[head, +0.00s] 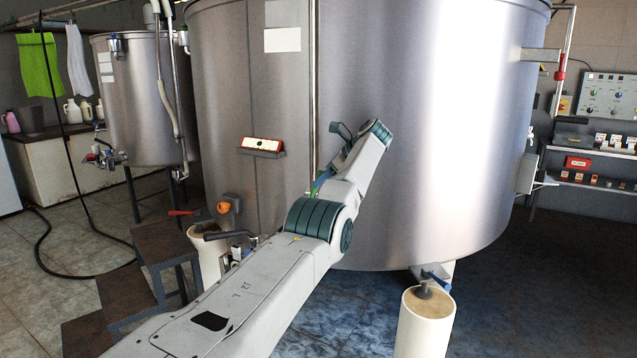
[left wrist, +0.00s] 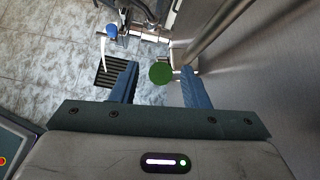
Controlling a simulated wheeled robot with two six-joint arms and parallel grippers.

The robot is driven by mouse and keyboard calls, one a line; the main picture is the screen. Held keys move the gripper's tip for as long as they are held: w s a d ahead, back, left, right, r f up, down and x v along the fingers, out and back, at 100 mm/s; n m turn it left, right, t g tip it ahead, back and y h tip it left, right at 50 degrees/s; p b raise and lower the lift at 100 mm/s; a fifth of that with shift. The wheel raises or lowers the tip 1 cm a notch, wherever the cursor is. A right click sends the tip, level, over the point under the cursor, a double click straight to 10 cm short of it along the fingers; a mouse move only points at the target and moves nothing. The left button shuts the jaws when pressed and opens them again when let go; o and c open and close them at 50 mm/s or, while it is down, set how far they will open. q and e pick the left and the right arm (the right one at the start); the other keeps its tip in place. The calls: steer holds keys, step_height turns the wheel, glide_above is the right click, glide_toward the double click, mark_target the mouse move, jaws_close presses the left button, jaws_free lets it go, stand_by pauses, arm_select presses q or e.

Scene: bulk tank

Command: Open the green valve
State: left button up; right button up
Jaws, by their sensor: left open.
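The green valve shows in the left wrist view as a round green disc (left wrist: 160,73), close to the tank wall and pipework. In the head view only a small green piece (head: 320,181) shows beside my arm; the rest is hidden behind it. My left gripper (left wrist: 159,70) is open, with the green disc seen between its two blue fingers. Whether the fingers reach around it or stay short of it, I cannot tell. In the head view my left arm covers most of the gripper. My right gripper is not in view.
The big steel tank (head: 450,120) stands right behind my arm, with a vertical pipe (head: 313,90) down its front. Metal steps (head: 165,245) stand at left. A red handle (head: 181,213) and a pale cylinder (head: 425,325) are nearby. A floor grate (left wrist: 108,72) lies below.

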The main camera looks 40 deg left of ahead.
arm_select(q)
steer(key=p+v, duration=0.1)
steer(key=v, duration=0.7)
steer(key=shift+p, duration=0.3)
arm_select(e)
steer(key=shift+s+d+r+g+h, duration=0.4)
steer(key=shift+s+d+r+g, duration=0.2)
steer(key=shift+d+r+g, duration=0.2)
arm_select(q)
steer(key=shift+f, duration=0.15)
arm_select(e)
steer(key=shift+s+f, duration=0.1)
